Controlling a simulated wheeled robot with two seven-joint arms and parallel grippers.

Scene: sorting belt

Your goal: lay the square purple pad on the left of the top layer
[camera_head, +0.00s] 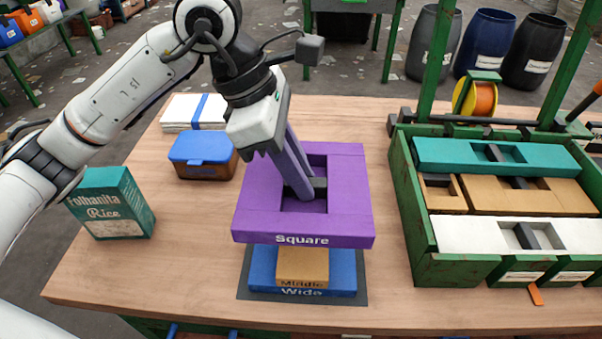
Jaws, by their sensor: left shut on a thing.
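The square purple pad (257,203), labelled "Square", has a recess in its middle with a grip bar. My left gripper (306,188) reaches down into that recess and is shut on the pad. The pad is held level above the stack, nearer the camera's line of sight than the layers below. Under it, a tan "Middle" block (303,265) lies on the blue "Wide" block (262,270), which rests on a dark mat (362,290). The pad hides the rear of the stack, so I cannot tell the gap exactly. My right gripper is not in view.
A green crate (462,270) at right holds teal, tan and white pieces. A rice box (112,203) and a blue-lidded container (203,148) stand at left, with white sheets (194,112) behind. An orange spool (476,98) stands beyond the crate. Bare wood lies around the stack.

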